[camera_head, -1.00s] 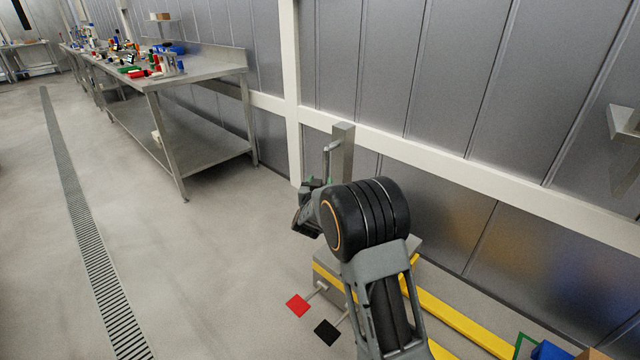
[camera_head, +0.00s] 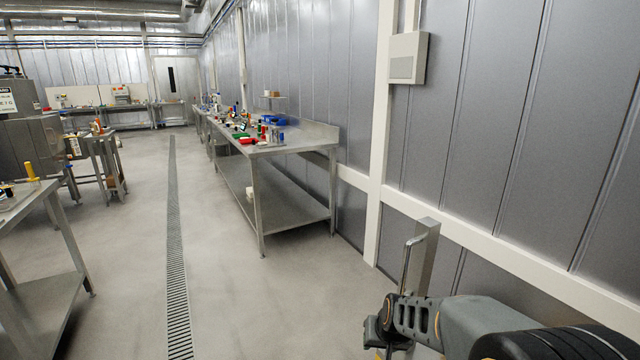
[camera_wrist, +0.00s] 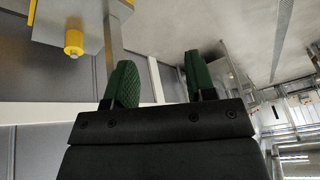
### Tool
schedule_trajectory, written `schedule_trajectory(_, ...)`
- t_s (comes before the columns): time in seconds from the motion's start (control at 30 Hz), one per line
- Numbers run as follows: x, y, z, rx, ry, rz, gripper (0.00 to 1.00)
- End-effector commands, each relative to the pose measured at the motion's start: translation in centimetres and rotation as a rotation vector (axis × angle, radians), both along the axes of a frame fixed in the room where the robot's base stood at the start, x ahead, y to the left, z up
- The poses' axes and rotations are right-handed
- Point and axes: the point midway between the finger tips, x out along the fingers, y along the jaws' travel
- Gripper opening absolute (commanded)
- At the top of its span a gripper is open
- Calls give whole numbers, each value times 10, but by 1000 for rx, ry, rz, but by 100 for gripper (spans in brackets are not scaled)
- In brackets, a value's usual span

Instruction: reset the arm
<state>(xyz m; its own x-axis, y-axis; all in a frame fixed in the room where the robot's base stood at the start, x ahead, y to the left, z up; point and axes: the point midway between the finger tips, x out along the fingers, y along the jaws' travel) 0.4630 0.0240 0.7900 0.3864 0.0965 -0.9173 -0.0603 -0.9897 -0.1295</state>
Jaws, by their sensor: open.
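My gripper (camera_wrist: 160,82) shows in the wrist view as two green padded fingers set apart, with nothing between them. In the head view my arm (camera_head: 475,322) reaches in from the lower right corner. Its wrist end is beside a grey metal post (camera_head: 422,262). The fingertips are hidden in the head view. In the wrist view a post (camera_wrist: 112,50) passes behind the left finger; I cannot tell how far apart they are.
A long steel workbench (camera_head: 290,150) with small coloured items stands along the wall. A floor drain (camera_head: 175,260) runs through open floor. Another steel table (camera_head: 35,215) stands at the left. In the wrist view, a yellow knob (camera_wrist: 74,42) sits on a grey box near the post.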

Motion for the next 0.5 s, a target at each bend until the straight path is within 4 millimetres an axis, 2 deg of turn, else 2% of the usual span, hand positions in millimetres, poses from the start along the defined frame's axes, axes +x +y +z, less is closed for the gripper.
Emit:
schedule_trajectory(0.03, -32, -1, 46, -10, 65, 23, 51)
schedule_trajectory(0.1, -73, -5, 80, -33, 155, 48, 51)
schedule_trajectory(0.2, -120, -12, 125, -74, 229, 70, 51)
schedule_trajectory(0.3, -148, -18, 163, -108, 229, 82, 51)
schedule_trajectory(0.5, -161, -21, 220, -125, 110, 79, 51)
